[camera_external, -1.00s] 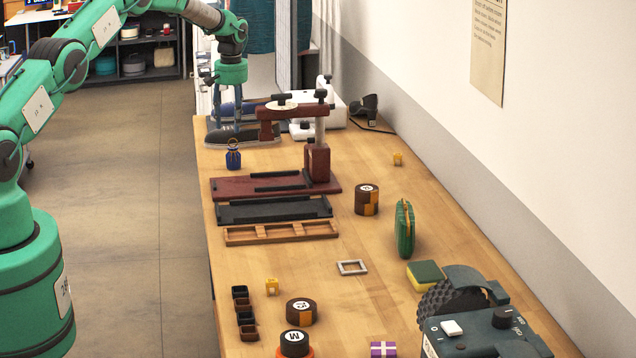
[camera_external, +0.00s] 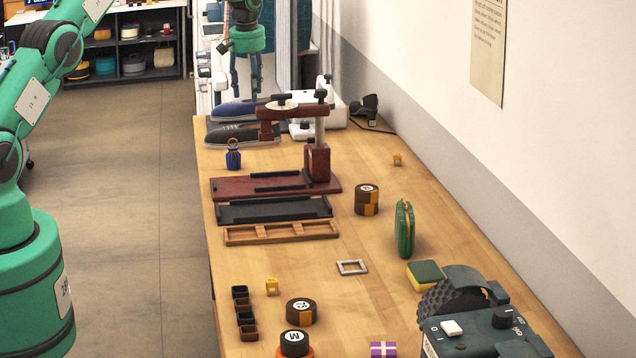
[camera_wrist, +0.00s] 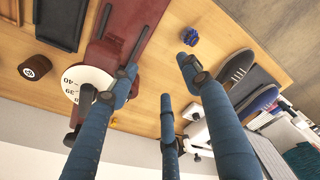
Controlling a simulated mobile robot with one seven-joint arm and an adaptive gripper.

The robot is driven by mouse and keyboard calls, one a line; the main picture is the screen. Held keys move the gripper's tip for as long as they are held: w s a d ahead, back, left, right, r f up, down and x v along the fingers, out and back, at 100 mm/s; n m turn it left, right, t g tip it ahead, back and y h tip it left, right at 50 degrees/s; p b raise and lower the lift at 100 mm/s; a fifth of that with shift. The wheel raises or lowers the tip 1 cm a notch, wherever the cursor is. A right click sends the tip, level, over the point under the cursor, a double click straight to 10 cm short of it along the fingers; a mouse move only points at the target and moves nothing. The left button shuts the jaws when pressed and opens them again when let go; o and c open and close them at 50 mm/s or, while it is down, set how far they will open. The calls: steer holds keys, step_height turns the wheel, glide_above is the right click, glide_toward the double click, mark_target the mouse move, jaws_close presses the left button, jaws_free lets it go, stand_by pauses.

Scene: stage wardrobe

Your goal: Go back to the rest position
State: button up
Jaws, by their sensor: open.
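My gripper (camera_external: 246,95) hangs over the far end of the workbench (camera_external: 300,225), fingers pointing down, above the shoes. It is open, and nothing shows between its fingers. In the wrist view, my gripper (camera_wrist: 160,76) has its blue fingers spread apart. A dark shoe (camera_external: 240,134) and a blue shoe (camera_external: 237,110) lie side by side below it. The dark shoe (camera_wrist: 236,68) and the blue shoe (camera_wrist: 258,100) also show at the right of the wrist view.
A white machine (camera_external: 333,110) is behind. A green pouch (camera_external: 404,228) stands nearer. Several small items lie at the front. The floor left is clear.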

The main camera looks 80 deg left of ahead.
steer(key=d+r+m+t+b, duration=0.1)
steer(key=d+r+m, duration=0.1)
steer(key=d+r, duration=0.65)
steer(key=w+d+r+m+b, duration=0.1)
steer(key=d+r, duration=0.4)
steer(key=d, duration=0.7)
steer(key=d+r+m+t, duration=0.1)
steer(key=d+r+m, duration=0.1)
steer(key=d+r, duration=0.65)
steer(key=s+d+r+m+b, duration=0.1)
steer(key=s+d, duration=0.1)
steer(key=d, duration=0.5)
steer(key=s+d+r+m, duration=0.1)
steer(key=s+d, duration=0.2)
steer(key=d, duration=0.4)
steer(key=s+d+m+t+b, duration=0.1)
steer(key=s+d+m, duration=0.1)
steer(key=s+d, duration=0.6)
steer(key=s+d+m+t+b, duration=0.1)
steer(key=s+d+m, duration=0.1)
steer(key=s+d, duration=0.6)
steer(key=s+d+f+m+t+h+b, duration=0.1)
steer(key=s+d+f+m, duration=0.2)
steer(key=s+d+f, duration=0.4)
steer(key=shift+s+d+m+b, duration=0.3)
steer(key=shift+s+d, duration=2)
steer(key=shift+s, duration=0.65)
